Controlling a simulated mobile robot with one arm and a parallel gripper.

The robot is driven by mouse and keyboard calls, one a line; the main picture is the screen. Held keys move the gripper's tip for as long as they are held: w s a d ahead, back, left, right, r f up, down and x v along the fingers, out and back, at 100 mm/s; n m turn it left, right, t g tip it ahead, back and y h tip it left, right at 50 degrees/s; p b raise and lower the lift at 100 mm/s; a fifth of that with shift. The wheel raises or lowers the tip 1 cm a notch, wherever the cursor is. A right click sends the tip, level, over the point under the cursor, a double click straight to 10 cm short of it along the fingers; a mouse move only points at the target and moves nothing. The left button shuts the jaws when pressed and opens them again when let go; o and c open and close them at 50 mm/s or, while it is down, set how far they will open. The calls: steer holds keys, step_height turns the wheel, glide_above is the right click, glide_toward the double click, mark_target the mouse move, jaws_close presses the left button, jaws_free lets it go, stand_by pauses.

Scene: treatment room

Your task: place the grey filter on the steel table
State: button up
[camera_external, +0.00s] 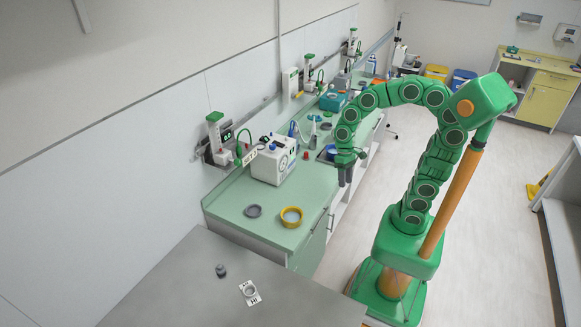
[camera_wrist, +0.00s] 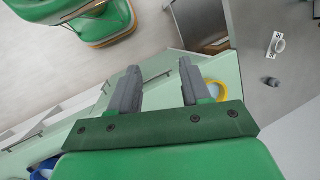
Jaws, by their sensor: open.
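The steel table (camera_external: 185,290) is at the lower left of the external view and also shows at the right of the wrist view (camera_wrist: 250,55). A flat, round grey piece (camera_external: 254,211), possibly the grey filter, lies on the green counter beside a yellow ring (camera_external: 291,217). A small dark grey knobbed piece (camera_external: 221,271) stands on the steel table; I cannot tell for sure which is the filter. My gripper (camera_external: 346,178) is open and empty, pointing down near the counter's front edge, apart from both. In the wrist view my fingers (camera_wrist: 160,72) partly hide the yellow ring.
A white plate with a ring (camera_external: 249,292) lies on the steel table. A white device (camera_external: 273,160) stands on the counter behind the grey piece. A blue container (camera_external: 329,153) is near my gripper. Much of the steel table is bare.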

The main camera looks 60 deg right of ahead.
steer(key=s+d+f+n+h, duration=0.1)
steer(key=s+d+n+h, duration=0.1)
steer(key=s+d, duration=1)
steer(key=shift+s+d+f+t+h, duration=0.25)
steer(key=shift+s+d+t+h, duration=0.25)
steer(key=shift+h, duration=0.3)
